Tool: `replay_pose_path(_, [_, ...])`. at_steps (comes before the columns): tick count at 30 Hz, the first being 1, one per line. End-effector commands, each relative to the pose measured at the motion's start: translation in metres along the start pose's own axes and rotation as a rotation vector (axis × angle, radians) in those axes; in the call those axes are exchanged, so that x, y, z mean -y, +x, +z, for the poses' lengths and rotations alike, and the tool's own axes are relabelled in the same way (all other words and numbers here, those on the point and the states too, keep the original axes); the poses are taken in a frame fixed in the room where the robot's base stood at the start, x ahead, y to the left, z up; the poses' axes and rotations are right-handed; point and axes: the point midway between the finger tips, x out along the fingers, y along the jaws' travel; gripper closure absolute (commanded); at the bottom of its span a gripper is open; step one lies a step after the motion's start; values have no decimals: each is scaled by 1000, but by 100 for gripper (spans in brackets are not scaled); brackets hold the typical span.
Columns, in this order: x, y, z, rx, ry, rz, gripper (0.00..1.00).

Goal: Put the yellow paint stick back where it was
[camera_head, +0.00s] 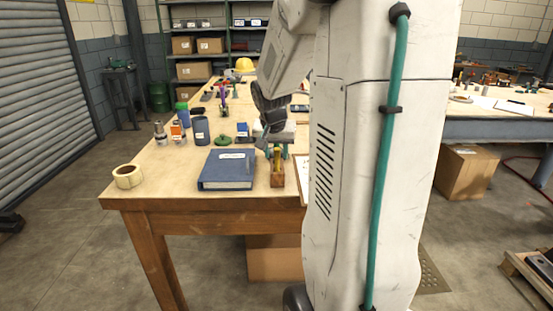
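A small yellow stick (274,158) stands upright at a wooden block (277,179) near the front edge of the workbench (232,198); it looks like the paint stick. Whether it sits fully in the block is too small to tell. My gripper (267,146) is dark and appears just behind and above the stick, at the end of my arm. Its fingers are small and blend with the things behind them, so I cannot tell whether it is open, shut, or touching the stick.
A blue binder (228,169) lies left of the block. A tape roll (128,176) is at the bench's left corner. A dark cup (201,131), spray cans and a green ring-like item (223,140) stand farther back. My white body hides the bench's right side.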

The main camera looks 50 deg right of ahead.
Motion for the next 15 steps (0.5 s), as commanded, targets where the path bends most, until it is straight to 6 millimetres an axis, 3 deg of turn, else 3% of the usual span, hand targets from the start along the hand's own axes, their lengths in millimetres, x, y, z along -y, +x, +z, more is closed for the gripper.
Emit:
replay_pose_path(6, [1,-49,-1,-4,0,-3,60])
replay_pose_path(15, [4,-82,6,3,-17,-6,60])
